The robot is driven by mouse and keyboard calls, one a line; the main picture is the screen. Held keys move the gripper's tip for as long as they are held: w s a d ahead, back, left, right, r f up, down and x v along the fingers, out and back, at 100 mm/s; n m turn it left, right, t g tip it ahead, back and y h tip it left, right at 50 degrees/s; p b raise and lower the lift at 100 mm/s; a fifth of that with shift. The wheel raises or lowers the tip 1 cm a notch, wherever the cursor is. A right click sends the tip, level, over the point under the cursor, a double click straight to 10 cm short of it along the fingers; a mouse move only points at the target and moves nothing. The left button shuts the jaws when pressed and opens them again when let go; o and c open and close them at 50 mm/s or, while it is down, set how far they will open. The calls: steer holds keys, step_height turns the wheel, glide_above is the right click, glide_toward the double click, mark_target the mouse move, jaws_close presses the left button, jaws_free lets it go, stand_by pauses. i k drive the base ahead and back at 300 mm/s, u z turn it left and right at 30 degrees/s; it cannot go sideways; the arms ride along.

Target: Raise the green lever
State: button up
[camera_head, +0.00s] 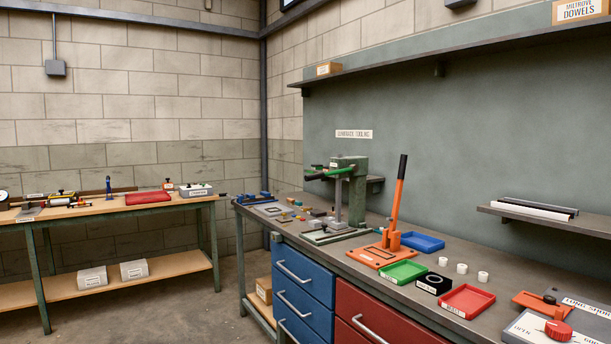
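A green fly press (358,195) stands on the grey workbench, right of the picture's middle. Its green lever (339,171) sticks out to the left near the top of the press and lies close to level, with a dark end at the left. A grey post and a base plate show below it. My gripper is not in view, so I cannot see whether it is open or shut.
An orange hand press (378,253) with a tall black-gripped lever stands in front and to the right. Green (403,271), blue (422,242) and red (467,300) trays lie nearby. Small blocks lie left of the fly press. Floor shows left of the blue drawers (303,288).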

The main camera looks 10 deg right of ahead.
mark_target(353, 168)
steer(key=u, duration=0.5)
steer(key=i, duration=1.4)
steer(key=u, duration=0.5)
steer(key=k, duration=0.9)
steer(key=u, duration=0.15)
steer(key=i, duration=0.9)
steer(key=z, duration=0.1)
